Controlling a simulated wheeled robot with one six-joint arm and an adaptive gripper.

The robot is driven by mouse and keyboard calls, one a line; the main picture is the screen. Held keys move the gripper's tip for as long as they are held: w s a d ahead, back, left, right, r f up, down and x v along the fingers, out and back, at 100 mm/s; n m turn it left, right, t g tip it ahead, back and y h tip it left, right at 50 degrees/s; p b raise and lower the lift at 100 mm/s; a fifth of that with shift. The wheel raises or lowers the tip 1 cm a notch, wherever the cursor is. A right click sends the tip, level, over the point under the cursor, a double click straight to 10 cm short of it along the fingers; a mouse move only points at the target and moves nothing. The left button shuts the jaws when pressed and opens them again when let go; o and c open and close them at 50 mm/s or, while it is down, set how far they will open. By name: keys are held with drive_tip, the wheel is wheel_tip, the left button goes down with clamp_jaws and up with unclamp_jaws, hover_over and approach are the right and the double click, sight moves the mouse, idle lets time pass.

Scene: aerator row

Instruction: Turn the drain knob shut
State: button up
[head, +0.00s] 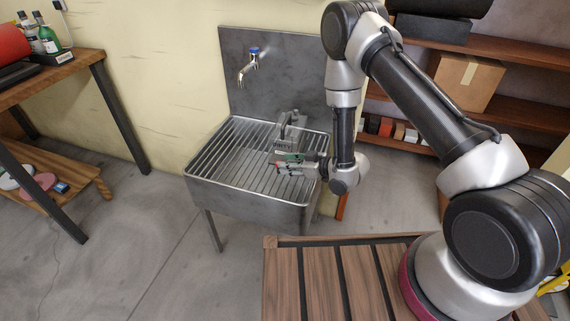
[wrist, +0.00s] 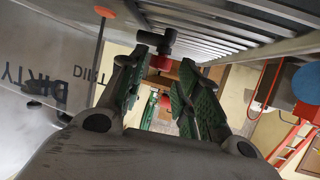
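In the wrist view a dark fitting with a red end (wrist: 160,62), which looks like the drain knob, shows between or just beyond my fingertips. My gripper (wrist: 165,72) is open, its two green-padded fingers standing apart on either side of the red end. I cannot tell whether the left finger touches the dark part. In the head view my gripper (head: 284,160) is over the right part of the metal sink (head: 205,176), low near its bars. A small grey fixture (head: 290,122) stands just behind it. The knob cannot be made out in the head view.
A blue-topped wall tap (head: 250,66) is on the sink's back panel. A grey surface marked "DIRTY" (wrist: 60,80) lies close on the left in the wrist view, with metal bars (wrist: 225,28) above. A wooden bench (head: 60,78) stands left; shelves (head: 515,112) stand right.

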drive_tip(key=shift+x, duration=1)
clamp_jaws()
drive_tip(key=shift+a, duration=0.1)
drive_tip(key=m+t+h, duration=0.2)
drive_tip(key=m, duration=0.1)
drive_tip(key=a+m+t+h, duration=0.1)
drive_tip(key=shift+s+m+t+h, duration=0.3)
drive_tip(key=shift+s+t+h, duration=0.1)
drive_tip(key=m+h, duration=0.1)
drive_tip(key=m+t+h, duration=0.1)
drive_tip(key=m+h, duration=0.1)
drive_tip(key=m+t+h, duration=0.1)
drive_tip(key=h, duration=0.1)
drive_tip(key=shift+s+a+m, duration=0.1)
drive_tip(key=shift+a+m, duration=0.2)
drive_tip(key=shift+a, duration=0.05)
drive_tip(key=m+h, duration=0.4)
drive_tip(key=h, duration=0.1)
drive_tip(key=shift+a+m, duration=0.3)
drive_tip(key=shift+a, duration=0.1)
drive_tip(key=shift+a+m+g+h, duration=0.15)
drive_tip(key=shift+m+g+h, duration=0.25)
drive_tip(key=shift+m+h, duration=0.7)
drive_tip(key=shift+a+m+g+h, duration=0.1)
drive_tip(key=shift+m+g+h, duration=0.3)
drive_tip(key=shift+m+h, duration=0.7)
drive_tip(key=shift+h, duration=0.4)
